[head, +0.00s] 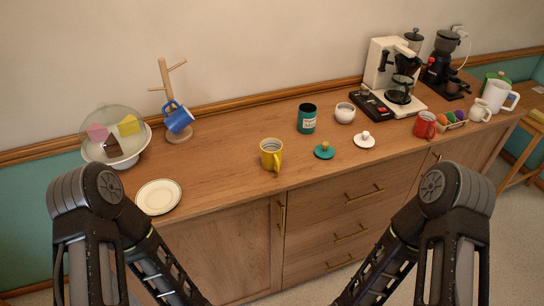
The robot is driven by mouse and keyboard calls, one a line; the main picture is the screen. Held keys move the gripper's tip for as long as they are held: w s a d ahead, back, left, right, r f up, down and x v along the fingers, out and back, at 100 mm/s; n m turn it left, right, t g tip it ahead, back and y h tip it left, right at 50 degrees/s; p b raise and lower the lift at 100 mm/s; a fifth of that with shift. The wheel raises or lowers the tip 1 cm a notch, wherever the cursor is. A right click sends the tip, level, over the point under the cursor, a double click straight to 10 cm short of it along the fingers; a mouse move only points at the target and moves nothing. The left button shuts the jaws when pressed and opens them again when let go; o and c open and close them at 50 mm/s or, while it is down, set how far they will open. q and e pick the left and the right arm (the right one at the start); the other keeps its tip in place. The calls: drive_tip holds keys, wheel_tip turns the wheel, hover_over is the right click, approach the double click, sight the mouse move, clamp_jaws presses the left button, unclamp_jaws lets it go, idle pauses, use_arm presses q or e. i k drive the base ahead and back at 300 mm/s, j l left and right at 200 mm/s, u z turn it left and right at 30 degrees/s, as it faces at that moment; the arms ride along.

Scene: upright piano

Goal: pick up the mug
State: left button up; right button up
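Several mugs are in the head view. A yellow mug (270,156) stands upright near the front edge of the wooden sideboard (225,185), its handle toward the front right. A blue mug (180,121) hangs tilted on a wooden mug tree (164,78) at the back left. A red mug (424,127) stands on the right part of the top. Both my arms reach down out of the bottom of the picture, so neither gripper shows. No mug is seen in a gripper.
A plate (158,197) lies front left, near a domed cake stand (147,141). A teal canister (307,121), a white sugar pot (345,113) and two loose lids (324,152) (364,140) are right of the yellow mug. A coffee maker (378,67) stands farther back.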

sight(271, 148)
drive_tip(key=u, duration=0.4)
drive_tip(key=l+u, duration=0.15)
drive_tip(key=u, duration=0.2)
drive_tip(key=l+u, duration=0.1)
drive_tip(key=u, duration=0.3)
drive_tip(key=l+u, duration=0.1)
drive_tip(key=u, duration=0.3)
drive_tip(key=k+l+u, duration=0.1)
drive_tip(key=l+u, duration=0.15)
drive_tip(key=l, duration=0.15)
drive_tip(key=k+l+u, duration=0.25)
drive_tip(key=l+u, duration=0.2)
drive_tip(key=l, duration=0.3)
drive_tip(key=k+l+u, duration=0.25)
drive_tip(key=k+l, duration=0.35)
drive_tip(key=l, duration=0.25)
